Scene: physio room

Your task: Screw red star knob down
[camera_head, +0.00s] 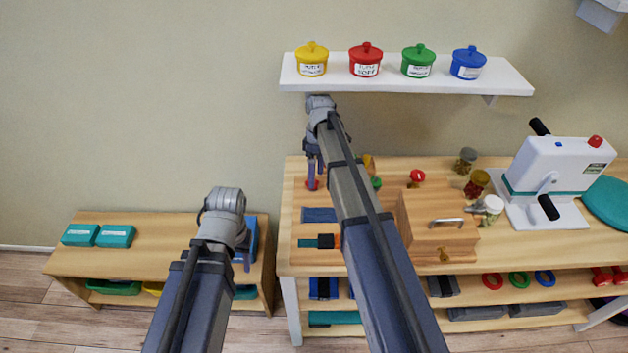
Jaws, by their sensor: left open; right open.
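A small red knob-like piece (312,185) is at the left end of the wooden workbench (292,222), partly hidden by my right gripper (314,173). That gripper points down with its open fingers at the piece; whether they touch it I cannot tell. Another red knob-like piece (417,175) stands further right, behind the wooden box. A green one (376,183) and a yellow one (369,164) show beside my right arm, partly hidden. The star shape is too small to make out on any of them. My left gripper (242,262) is open, low over the right end of the low bench (150,245), away from the knobs.
A wooden box with a handle (440,232) stands on the workbench right of my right arm. Jars (478,182) and a white machine (556,180) stand further right. A white shelf (400,86) with several coloured pots hangs above. Teal boxes (115,236) sit on the low bench.

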